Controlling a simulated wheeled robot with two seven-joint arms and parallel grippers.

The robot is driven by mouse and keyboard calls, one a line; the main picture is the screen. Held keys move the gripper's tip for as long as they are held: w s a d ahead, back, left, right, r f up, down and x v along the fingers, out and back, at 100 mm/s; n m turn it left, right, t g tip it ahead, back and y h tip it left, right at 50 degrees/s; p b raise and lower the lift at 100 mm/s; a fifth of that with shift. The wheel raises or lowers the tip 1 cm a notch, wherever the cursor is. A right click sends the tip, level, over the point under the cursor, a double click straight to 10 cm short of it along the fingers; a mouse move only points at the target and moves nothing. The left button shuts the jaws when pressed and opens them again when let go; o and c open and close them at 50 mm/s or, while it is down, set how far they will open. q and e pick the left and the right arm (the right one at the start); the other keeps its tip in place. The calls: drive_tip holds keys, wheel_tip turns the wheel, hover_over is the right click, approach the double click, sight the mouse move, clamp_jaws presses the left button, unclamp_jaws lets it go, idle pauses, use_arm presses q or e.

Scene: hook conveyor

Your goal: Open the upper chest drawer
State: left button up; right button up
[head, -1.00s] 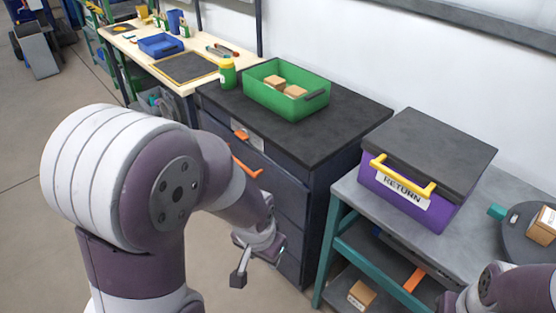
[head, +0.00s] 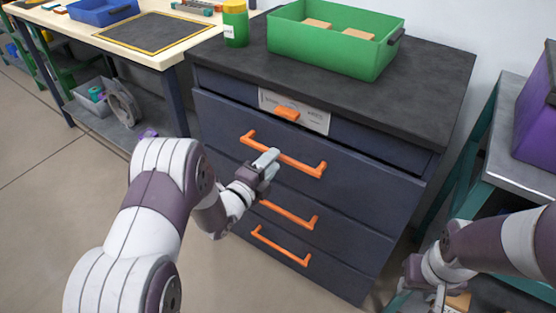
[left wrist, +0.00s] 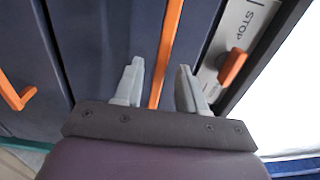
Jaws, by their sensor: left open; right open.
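The dark blue chest has several drawer fronts with orange handles. The upper drawer (head: 220,122) looks shut, its front in line with those below. Its long orange handle (head: 303,166) crosses the front. My left gripper (head: 267,163) is open at the middle of this handle. In the left wrist view the handle (left wrist: 169,45) runs between the two spread fingers of the left gripper (left wrist: 158,85), with gaps beside it. I cannot tell how deep it sits between them. My right gripper (head: 438,297) is low at the right, away from the chest, partly cut off by the picture edge.
An orange latch (head: 286,113) on a white label sits above the upper drawer; it also shows in the left wrist view (left wrist: 232,66). Lower handles (head: 288,214) stick out below. A green bin (head: 325,52) and a yellow-green jar (head: 235,25) stand on top. A purple box (head: 538,125) is right.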

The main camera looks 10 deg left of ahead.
use_arm(q)
drive_tip(key=x, duration=0.3)
drive_tip(key=shift+w+d, duration=0.15)
drive_tip(key=shift+w, duration=0.1)
clamp_jaws()
